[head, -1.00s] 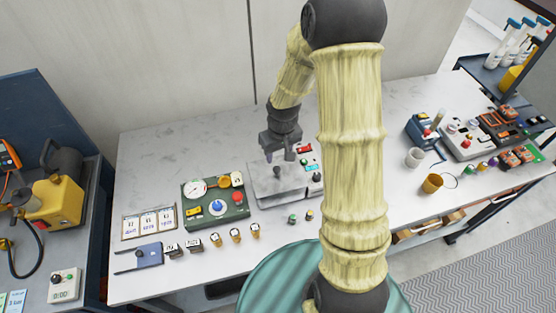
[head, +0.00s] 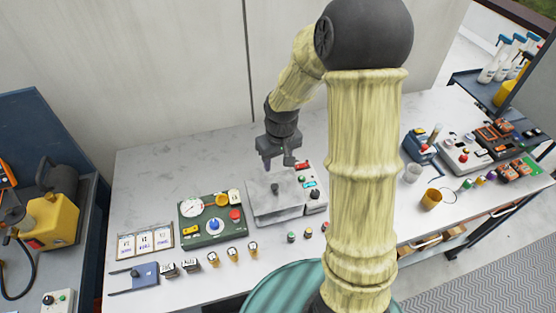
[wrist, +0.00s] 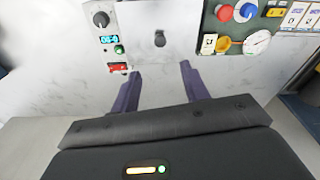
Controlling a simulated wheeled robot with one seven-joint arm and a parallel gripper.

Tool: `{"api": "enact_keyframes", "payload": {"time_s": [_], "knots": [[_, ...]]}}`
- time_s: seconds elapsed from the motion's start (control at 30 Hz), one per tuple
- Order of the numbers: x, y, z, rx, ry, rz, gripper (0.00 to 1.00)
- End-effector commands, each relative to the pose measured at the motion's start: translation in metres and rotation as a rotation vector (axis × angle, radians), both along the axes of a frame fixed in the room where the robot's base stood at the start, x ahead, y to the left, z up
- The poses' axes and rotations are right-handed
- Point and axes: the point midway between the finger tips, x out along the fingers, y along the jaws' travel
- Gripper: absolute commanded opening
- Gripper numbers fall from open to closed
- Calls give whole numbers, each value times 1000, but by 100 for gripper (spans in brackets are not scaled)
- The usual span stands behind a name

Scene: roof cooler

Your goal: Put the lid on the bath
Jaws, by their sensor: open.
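The bath (head: 313,203) is a grey metal box on the white bench, with a small control panel on its right side. The flat grey lid (head: 259,199) lies across the top of the bath, its dark knob standing up. I cannot tell whether it sits fully flush. In the wrist view the lid (wrist: 135,30) and its knob show at the top middle, ahead of the fingertips. My gripper (head: 279,166) is open and empty, above and behind the knob, apart from it. Its two purple fingers (wrist: 160,72) stand spread in the wrist view.
A green panel with a gauge (head: 211,239) stands left of the bath. Small weights or jars (head: 233,254) line the front edge. The bench behind the bath is clear up to the wall (head: 190,70).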

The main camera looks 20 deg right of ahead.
Motion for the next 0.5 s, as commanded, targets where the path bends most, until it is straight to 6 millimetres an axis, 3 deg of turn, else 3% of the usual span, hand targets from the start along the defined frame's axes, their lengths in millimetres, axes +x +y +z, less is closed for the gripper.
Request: {"api": "enact_keyframes", "payload": {"time_s": [0.17,0.5], "knots": [[-16,1,11,-9,-13,-17,45],[-107,3,51,-5,-93,-153,45]]}}
